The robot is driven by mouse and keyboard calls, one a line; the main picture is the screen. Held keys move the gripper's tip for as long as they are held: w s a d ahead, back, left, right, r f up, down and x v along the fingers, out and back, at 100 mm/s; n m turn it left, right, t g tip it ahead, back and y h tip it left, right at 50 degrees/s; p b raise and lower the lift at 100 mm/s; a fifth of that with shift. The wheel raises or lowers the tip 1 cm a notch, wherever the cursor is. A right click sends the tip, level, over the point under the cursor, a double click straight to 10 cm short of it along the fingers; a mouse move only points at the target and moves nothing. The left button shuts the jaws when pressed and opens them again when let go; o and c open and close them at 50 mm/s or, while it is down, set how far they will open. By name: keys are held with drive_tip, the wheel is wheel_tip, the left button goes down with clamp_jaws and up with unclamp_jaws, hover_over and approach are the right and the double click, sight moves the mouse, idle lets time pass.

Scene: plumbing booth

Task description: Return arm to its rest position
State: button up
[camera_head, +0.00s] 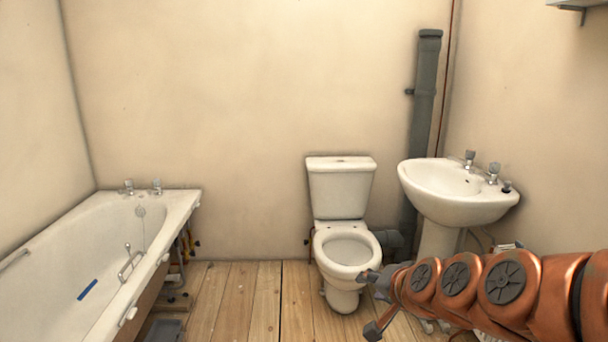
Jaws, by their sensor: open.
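My copper-coloured arm reaches in from the right edge of the head view, low in front of the basin and toilet. My gripper (368,302) is at its left end, with its grey fingers apart. No object shows between the fingers. In the picture, the gripper overlaps the floor just right of the toilet base; how far it is from the toilet I cannot tell. The arm hides part of the floor below the basin.
A white toilet (340,190) stands at the back wall. A pedestal basin (455,205) with two taps is to its right, beside a grey soil pipe (425,110). A bathtub (150,235) lines the left. The wooden floor (235,295) between bath and toilet is clear.

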drive_tip(key=s+d+r+n+g+h+p, duration=0.1)
drive_tip(key=s+r+n+g+p, duration=0.1)
drive_tip(key=s, duration=0.9)
drive_tip(key=s+d+r+n+g+h+p, duration=0.1)
drive_tip(key=s+r+n+g+p, duration=0.1)
drive_tip(key=s+r+g+p, duration=0.3)
drive_tip(key=s+d+r+n+g+h+p, duration=0.1)
drive_tip(key=s+d+r+n+g+p, duration=0.1)
drive_tip(key=s+p, duration=0.7)
drive_tip(key=s+r+g, duration=0.1)
drive_tip(key=s+g, duration=0.1)
drive_tip(key=s, duration=0.6)
drive_tip(key=shift+r+n+g, duration=0.15)
drive_tip(key=shift+n+g, duration=0.25)
drive_tip(key=shift+d, duration=0.1)
